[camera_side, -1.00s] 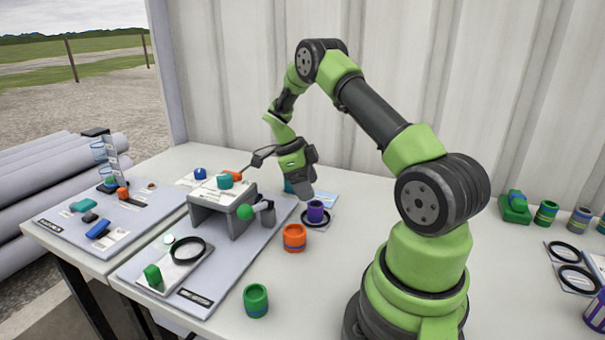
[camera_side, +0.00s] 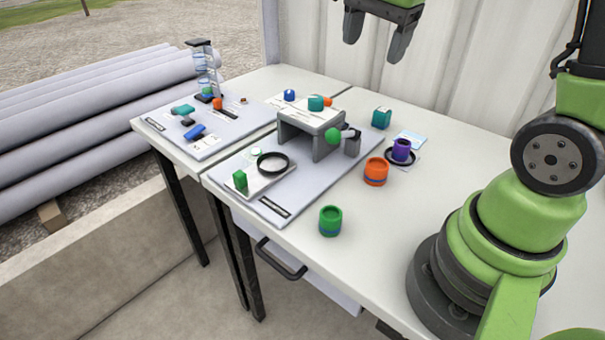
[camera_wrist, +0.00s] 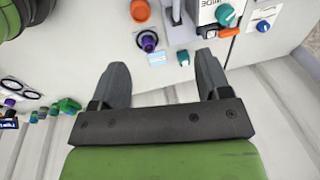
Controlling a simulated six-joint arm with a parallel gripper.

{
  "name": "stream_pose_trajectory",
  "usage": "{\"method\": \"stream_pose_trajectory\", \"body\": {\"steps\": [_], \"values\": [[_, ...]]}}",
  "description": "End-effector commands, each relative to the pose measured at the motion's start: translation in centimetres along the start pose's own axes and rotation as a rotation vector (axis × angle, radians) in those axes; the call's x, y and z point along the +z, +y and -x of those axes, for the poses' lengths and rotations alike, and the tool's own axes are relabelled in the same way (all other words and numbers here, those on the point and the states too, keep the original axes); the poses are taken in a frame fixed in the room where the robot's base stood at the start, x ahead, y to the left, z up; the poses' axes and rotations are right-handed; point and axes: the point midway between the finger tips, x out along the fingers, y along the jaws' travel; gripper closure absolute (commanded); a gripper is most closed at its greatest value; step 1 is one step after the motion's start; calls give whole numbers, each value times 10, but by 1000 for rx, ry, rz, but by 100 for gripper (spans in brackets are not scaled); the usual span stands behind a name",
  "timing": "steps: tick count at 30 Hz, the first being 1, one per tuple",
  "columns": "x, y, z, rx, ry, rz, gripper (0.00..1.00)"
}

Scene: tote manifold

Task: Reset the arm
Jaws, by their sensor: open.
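My gripper (camera_side: 375,45) is at the top of the side view, raised well above the table, with its two dark fingers apart and nothing between them. In the wrist view my gripper (camera_wrist: 160,88) also shows its fingers spread and empty, with bare white tabletop and wall panel beyond them. The green part of my arm (camera_side: 530,215) stands at the right of the side view. The middle of the arm is outside that picture.
A drawer handle (camera_side: 279,259) sticks out in front.

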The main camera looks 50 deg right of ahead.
Motion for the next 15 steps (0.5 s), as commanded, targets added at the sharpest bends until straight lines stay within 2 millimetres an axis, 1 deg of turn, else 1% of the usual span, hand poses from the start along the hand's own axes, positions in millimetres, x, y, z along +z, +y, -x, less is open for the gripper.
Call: {"method": "stream_pose_trajectory", "body": {"steps": [1, 3, 6, 9, 12, 15], "values": [[15, 9, 15, -60, -12, 120, 30], [34, 23, 30, -139, -23, 298, 30], [58, 47, 45, -254, -26, 547, 30], [78, 70, 55, -365, -11, 775, 30], [91, 90, 58, -456, 13, 955, 30], [100, 103, 58, -520, 38, 1079, 30]]}}
